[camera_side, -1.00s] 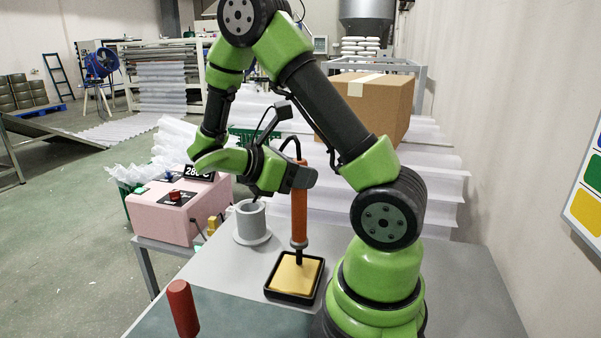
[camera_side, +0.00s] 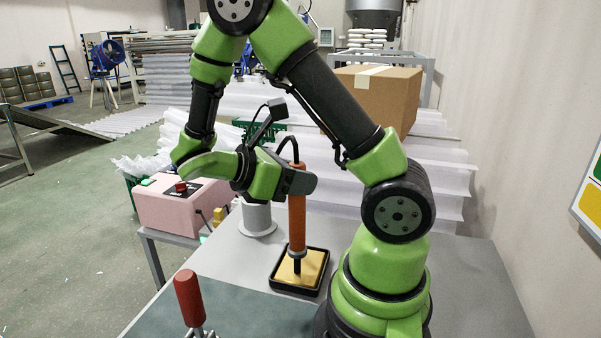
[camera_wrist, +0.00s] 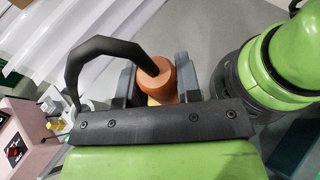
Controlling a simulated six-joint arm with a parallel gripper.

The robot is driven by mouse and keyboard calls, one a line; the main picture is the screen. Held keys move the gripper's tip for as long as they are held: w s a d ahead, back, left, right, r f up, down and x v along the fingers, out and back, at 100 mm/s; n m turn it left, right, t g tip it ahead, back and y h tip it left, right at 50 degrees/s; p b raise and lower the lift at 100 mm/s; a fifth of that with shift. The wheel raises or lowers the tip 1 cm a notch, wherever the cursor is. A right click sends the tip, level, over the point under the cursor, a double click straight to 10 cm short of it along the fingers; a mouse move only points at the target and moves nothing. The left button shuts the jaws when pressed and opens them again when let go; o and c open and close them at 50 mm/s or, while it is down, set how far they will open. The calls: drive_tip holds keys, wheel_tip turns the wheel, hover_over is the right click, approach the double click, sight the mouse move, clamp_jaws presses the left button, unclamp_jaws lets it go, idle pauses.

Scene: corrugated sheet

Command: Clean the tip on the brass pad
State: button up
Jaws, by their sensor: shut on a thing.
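My gripper (camera_side: 297,181) is shut on the orange handle of an upright iron (camera_side: 297,222). The handle's top and its black cable also show between the jaws in the wrist view (camera_wrist: 168,80). The iron's dark tip points down at the brass-coloured pad (camera_side: 312,266) in its black square tray (camera_side: 295,290) on the grey table. The tip appears to meet the pad's surface; whether it presses in, I cannot tell. In the wrist view the handle hides most of the pad.
A grey cylindrical holder (camera_side: 257,218) stands behind and left of the tray. A pink box (camera_side: 166,207) with a red knob sits further left. A red-handled tool (camera_side: 189,298) stands at the front on a dark mat (camera_side: 250,306). A cardboard box (camera_side: 378,98) and white corrugated sheets (camera_side: 440,178) are behind.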

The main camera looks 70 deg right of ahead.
drive_tip(key=shift+a, duration=0.6)
drive_tip(key=shift+r, duration=4)
drive_tip(key=shift+r, duration=0.5)
wheel_tip(320, 180, down, 8)
drive_tip(key=shift+f, duration=0.5)
